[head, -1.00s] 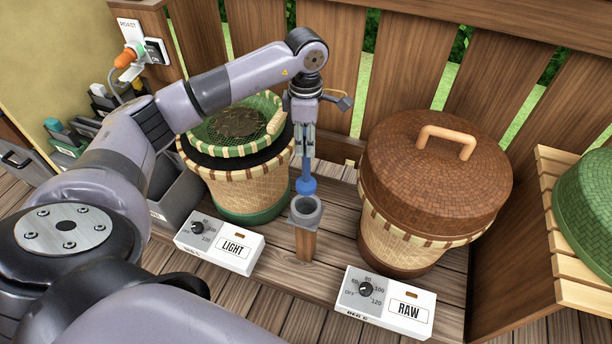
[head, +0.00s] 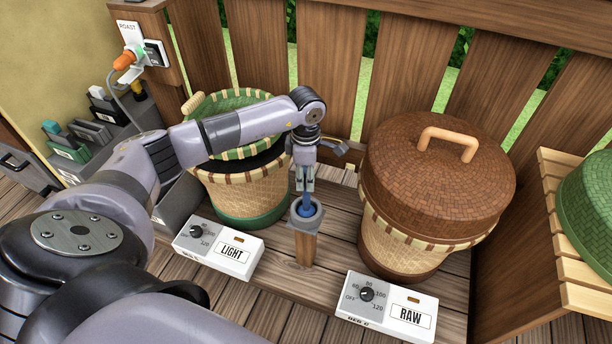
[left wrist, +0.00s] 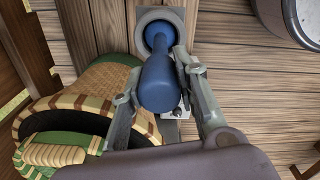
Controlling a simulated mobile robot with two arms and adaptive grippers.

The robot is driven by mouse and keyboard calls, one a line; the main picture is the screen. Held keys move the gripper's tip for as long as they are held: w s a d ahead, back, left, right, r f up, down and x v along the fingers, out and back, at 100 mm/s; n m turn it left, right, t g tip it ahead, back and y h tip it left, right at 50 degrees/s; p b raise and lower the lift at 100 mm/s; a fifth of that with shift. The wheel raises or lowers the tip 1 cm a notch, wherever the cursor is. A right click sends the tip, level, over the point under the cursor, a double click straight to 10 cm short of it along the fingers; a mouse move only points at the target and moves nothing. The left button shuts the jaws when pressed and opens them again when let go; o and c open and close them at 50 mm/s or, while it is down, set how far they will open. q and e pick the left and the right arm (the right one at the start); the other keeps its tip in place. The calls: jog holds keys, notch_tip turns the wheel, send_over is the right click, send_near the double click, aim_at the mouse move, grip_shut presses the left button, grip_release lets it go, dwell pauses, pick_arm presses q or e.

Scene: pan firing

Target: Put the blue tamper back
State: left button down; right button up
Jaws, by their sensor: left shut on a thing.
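The blue tamper (head: 306,208) is upright with its lower end inside the grey ring-shaped holder (head: 292,217) on top of a short wooden post (head: 302,246). My left gripper (head: 306,186) is above the holder, pointing down, and is shut on the tamper's upper part. In the left wrist view the tamper (left wrist: 160,80) lies between the two fingers, and its far end is within the ring of the holder (left wrist: 143,19). Whether the tamper touches the holder's bottom is hidden. My right gripper is in neither view.
A brown-lidded basket (head: 435,185) stands to the right. White control boxes labelled LIGHT (head: 218,246) and RAW (head: 388,306) stand in front. A wooden fence (head: 325,80) closes off the back.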

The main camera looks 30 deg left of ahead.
pick_arm(q)
jog(key=shift+f, duration=0.1)
jog(key=c, duration=1.2)
grip_release()
jog(key=shift+c, duration=0.2)
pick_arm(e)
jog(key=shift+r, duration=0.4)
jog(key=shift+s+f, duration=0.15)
